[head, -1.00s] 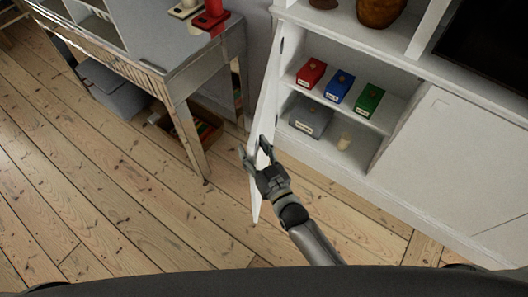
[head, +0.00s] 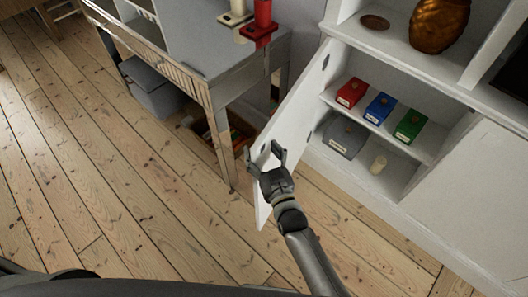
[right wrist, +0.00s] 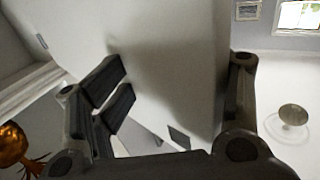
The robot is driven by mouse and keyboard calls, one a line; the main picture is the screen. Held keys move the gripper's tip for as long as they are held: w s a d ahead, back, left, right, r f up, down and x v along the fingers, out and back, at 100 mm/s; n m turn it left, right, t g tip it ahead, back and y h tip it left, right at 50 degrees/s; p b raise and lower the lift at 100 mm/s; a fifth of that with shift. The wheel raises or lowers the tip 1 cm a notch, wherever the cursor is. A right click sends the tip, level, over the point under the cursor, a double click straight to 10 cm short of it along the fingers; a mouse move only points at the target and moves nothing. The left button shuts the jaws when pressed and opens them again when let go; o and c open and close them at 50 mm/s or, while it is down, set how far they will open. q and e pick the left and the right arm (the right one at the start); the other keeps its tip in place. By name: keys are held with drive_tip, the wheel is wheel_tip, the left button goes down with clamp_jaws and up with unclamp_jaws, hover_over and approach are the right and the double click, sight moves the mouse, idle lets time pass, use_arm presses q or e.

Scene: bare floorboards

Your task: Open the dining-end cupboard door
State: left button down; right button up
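The white cupboard door (head: 302,108) stands swung wide open on the left of the white cabinet, its inner face showing in the head view. My right gripper (head: 266,154) is at the door's free edge, with its fingers apart and one towards each side of the edge. In the right wrist view the door (right wrist: 170,60) fills the space between and behind the spread fingers (right wrist: 180,95). I cannot tell whether either finger touches it. My left gripper is not in view.
A side table (head: 205,75) stands close left of the door. Floorboards in front are clear.

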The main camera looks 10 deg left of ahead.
drive_tip(key=shift+s+a+r, duration=0.1)
drive_tip(key=shift+a, duration=0.2)
drive_tip(key=c, duration=0.4)
drive_tip(key=v, duration=1)
drive_tip(key=shift+s+d, duration=0.2)
drive_tip(key=shift+s, duration=0.1)
drive_tip(key=shift+c, duration=1.1)
drive_tip(key=shift+s+d, duration=0.4)
drive_tip(key=shift+s, duration=0.15)
